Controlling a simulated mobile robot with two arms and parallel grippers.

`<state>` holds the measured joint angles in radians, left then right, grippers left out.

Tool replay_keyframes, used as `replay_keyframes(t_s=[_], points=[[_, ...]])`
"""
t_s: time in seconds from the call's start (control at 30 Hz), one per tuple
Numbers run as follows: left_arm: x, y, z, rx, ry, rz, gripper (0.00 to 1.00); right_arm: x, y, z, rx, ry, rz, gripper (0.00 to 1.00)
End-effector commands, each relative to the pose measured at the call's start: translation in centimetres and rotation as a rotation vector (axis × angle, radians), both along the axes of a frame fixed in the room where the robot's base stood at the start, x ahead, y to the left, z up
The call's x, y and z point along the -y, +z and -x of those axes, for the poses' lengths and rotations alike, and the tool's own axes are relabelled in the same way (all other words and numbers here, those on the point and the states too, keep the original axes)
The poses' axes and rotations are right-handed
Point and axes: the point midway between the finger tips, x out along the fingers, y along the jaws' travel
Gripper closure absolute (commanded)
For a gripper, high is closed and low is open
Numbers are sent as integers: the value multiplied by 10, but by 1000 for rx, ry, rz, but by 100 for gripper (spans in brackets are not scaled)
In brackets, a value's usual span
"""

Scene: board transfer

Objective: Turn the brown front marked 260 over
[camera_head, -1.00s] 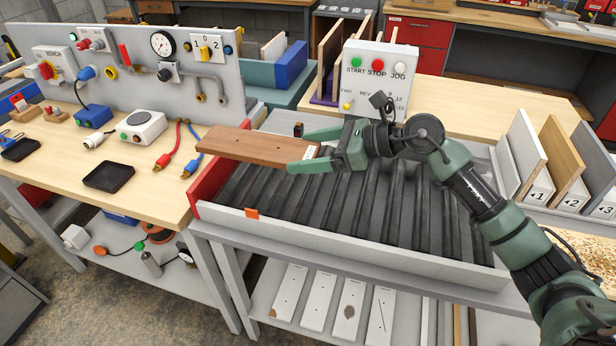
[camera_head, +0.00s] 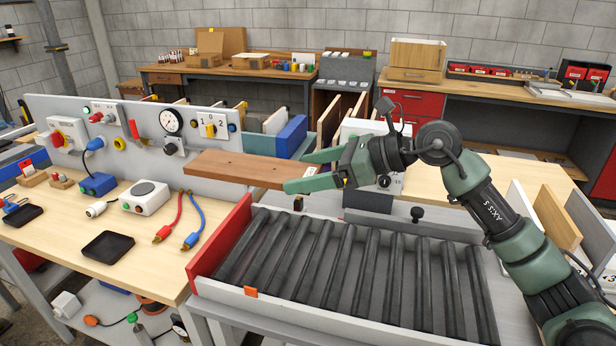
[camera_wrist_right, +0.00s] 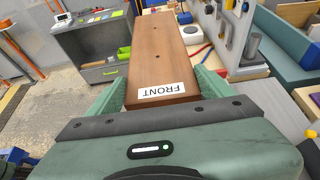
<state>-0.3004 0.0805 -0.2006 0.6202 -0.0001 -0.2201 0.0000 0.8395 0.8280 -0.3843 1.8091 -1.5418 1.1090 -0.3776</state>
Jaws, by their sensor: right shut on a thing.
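The brown front (camera_head: 236,168) is a flat reddish-brown board with small dark holes in its face. My right gripper (camera_head: 312,172) is shut on its right end and holds it in the air above the left part of the roller conveyor (camera_head: 340,262). In the right wrist view the board (camera_wrist_right: 158,52) stretches away from the gripper (camera_wrist_right: 160,92), with a white label reading FRONT near the held end. No 260 marking can be read in these views. My left gripper is not in view.
A red end board (camera_head: 220,236) and a low white rail border the rollers. The workbench (camera_head: 60,218) at left carries a black tray (camera_head: 108,247), a white device and red and blue cables. A gauge panel stands behind. The rollers are empty.

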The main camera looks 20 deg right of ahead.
Motion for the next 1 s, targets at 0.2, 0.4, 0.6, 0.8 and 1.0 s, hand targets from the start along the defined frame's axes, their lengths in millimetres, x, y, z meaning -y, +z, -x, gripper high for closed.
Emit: replay_keyframes(t_s=[0.2,0.4,0.6,0.8,1.0], points=[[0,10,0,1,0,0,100,1,17,0,3,-1,-2,67],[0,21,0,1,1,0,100,11,40,6,5,-3,-1,67],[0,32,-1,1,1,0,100,23,67,15,5,-2,-2,67],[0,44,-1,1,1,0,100,36,92,23,4,-2,0,67],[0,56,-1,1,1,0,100,48,119,32,5,-3,-1,67]])
